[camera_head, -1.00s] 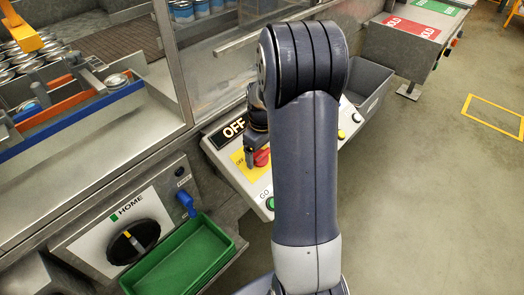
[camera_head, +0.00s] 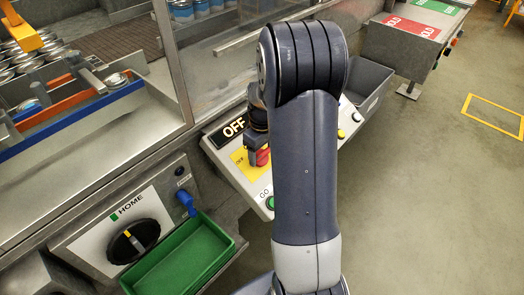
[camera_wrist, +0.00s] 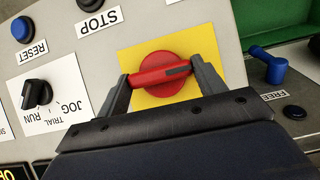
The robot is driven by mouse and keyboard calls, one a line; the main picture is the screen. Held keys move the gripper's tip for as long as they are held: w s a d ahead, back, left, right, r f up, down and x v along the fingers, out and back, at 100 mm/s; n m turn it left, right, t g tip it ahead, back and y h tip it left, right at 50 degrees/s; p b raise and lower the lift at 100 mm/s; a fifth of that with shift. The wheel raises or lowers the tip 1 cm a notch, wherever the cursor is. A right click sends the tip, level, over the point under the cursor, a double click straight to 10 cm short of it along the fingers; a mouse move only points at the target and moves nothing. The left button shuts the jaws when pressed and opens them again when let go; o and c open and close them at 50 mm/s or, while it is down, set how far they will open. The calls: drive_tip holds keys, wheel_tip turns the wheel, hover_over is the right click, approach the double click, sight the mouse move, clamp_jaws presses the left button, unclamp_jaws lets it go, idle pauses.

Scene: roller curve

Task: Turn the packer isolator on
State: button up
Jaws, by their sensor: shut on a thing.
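The packer isolator is a red rotary handle (camera_wrist: 152,76) on a round red base over a yellow plate (camera_wrist: 140,55). In the wrist view the handle lies nearly crosswise, tilted slightly, with a dark stripe toward its right end. My gripper (camera_wrist: 163,78) is shut on the handle, one finger at each end. In the head view my gripper (camera_head: 257,143) points down at the red isolator (camera_head: 263,157), partly hiding it. A black sign above the plate reads OFF (camera_head: 234,128).
The panel also bears a JOG/TRIAL RUN selector (camera_wrist: 36,94), a blue RESET button (camera_wrist: 22,29) and a STOP label. A blue lever (camera_wrist: 270,65) stands right of the handle. In the head view a green tray (camera_head: 180,255) and a HOME dial (camera_head: 133,240) are lower left.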

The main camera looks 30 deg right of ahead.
drive_tip(key=shift+m, duration=0.3)
drive_tip(key=m+y, duration=0.2)
drive_tip(key=m, duration=0.1)
drive_tip(key=shift+d+p, duration=0.2)
drive_tip(key=shift+p, duration=0.2)
drive_tip(key=m+y, duration=0.2)
drive_tip(key=m, duration=0.2)
drive_tip(key=shift+d+f, duration=0.1)
drive_tip(key=shift+d, duration=0.1)
drive_tip(key=m+t+y+b, duration=0.1)
drive_tip(key=m+y, duration=0.1)
drive_tip(key=m, duration=0.2)
drive_tip(key=shift+s+d+f, duration=0.1)
drive_tip(key=shift+d, duration=0.05)
drive_tip(key=shift+s+m+t+y+b, duration=0.1)
drive_tip(key=shift+m+t+y+b, duration=0.6)
drive_tip(key=shift+m, duration=1.6)
drive_tip(key=shift+t, duration=0.4)
drive_tip(key=o, duration=1)
